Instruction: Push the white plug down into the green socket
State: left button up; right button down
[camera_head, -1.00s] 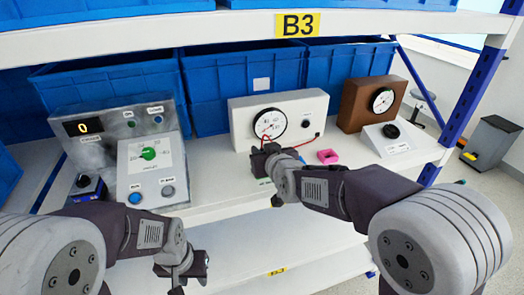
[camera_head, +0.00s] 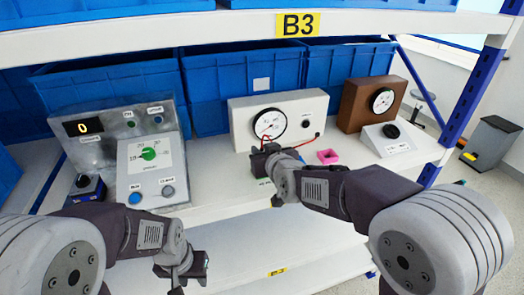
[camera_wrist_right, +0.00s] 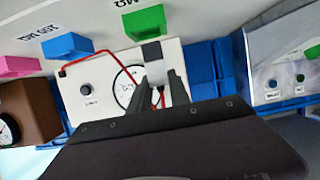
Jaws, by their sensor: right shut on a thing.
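My right gripper (camera_wrist_right: 160,85) is shut on the white plug (camera_wrist_right: 156,72), seen in the right wrist view. A dark grey piece (camera_wrist_right: 151,50) is at the plug's end, close to the green socket (camera_wrist_right: 145,22); I cannot tell whether they touch. A red wire shows between the fingers. In the head view, my right gripper (camera_head: 268,158) is low over the shelf in front of the white gauge box and hides the plug and the green socket. My left gripper (camera_head: 187,268) hangs in front of the shelf edge, away from the plug; its jaws are unclear.
The white gauge box (camera_head: 240,120) stands behind, with a red wire. A brown gauge box (camera_head: 358,103) is at the right, a grey control panel (camera_head: 103,150) at the left. Blue crates stand behind.

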jog(key=shift+f, duration=0.15)
jog(key=shift+f+b, duration=0.35)
jog(key=shift+b, duration=0.1)
jog(key=shift+f+b, duration=1.2)
jog(key=shift+f, duration=0.05)
jog(key=c, duration=1.1)
grip_release()
jog(key=shift+r, duration=0.1)
jog(key=p+v, duration=0.1)
jog(key=v, duration=0.7)
jog(key=shift+s+r, duration=0.2)
jog(key=shift+s+d, duration=0.1)
jog(key=shift+s, duration=0.2)
